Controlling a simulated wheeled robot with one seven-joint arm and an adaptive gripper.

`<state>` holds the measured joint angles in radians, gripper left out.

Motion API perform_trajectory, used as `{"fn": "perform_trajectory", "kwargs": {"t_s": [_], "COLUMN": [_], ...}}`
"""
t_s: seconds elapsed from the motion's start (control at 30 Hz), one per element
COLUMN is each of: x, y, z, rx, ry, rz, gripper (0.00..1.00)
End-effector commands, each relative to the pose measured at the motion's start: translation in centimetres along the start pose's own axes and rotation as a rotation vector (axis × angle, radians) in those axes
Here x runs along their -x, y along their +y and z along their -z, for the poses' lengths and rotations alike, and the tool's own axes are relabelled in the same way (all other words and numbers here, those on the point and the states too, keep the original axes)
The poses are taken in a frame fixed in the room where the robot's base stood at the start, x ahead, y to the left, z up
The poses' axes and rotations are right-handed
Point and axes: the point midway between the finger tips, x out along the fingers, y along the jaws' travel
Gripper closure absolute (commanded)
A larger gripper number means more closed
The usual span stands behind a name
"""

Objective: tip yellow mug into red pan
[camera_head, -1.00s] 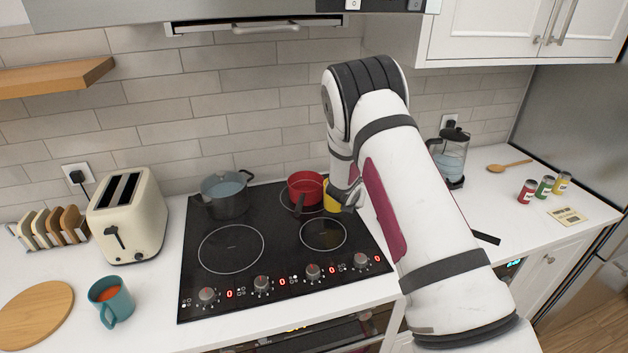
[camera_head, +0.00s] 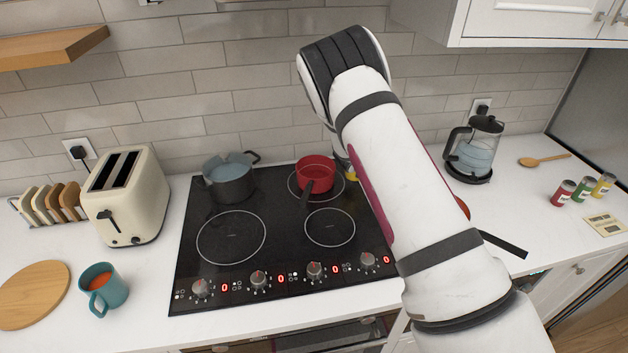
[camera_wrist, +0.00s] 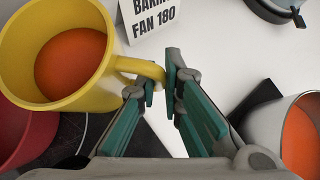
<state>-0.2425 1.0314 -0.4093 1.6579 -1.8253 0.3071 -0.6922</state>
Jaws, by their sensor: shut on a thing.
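The yellow mug (camera_wrist: 62,55) holds orange contents and fills the upper left of the wrist view. My gripper (camera_wrist: 168,85) is shut on its handle. In the head view only a yellow sliver (camera_head: 351,177) of the mug shows behind my arm, just right of the red pan (camera_head: 315,175). The pan stands on the back right ring of the hob, its dark handle pointing to the front. In the wrist view a red wall of the pan (camera_wrist: 25,138) shows at the lower left, partly behind the mug. The mug's contents are still inside.
A dark grey pot (camera_head: 230,180) stands on the hob's back left. A light vessel with orange contents (camera_wrist: 300,135) is on the right in the wrist view. A printed card (camera_wrist: 158,18) stands behind. A glass kettle (camera_head: 470,150) is right of my arm; a teal mug (camera_head: 103,288) is front left.

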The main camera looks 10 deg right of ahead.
Motion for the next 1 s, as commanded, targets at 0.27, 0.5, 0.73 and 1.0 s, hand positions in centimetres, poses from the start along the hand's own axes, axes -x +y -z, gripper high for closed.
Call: {"fn": "perform_trajectory", "kwargs": {"t_s": [0.27,0.5,0.73,1.0], "x": [1.1,1.9,2.4,2.5], "y": [1.1,1.6,1.7,1.8], "z": [-1.0,-1.6,-1.8,-1.9], "rx": [0.077,0.133,0.157,0.166], "ry": [-0.042,-0.068,-0.08,-0.083], "rz": [0.078,0.134,0.158,0.166], "gripper": [1.0,1.0,1.0,1.0]}}
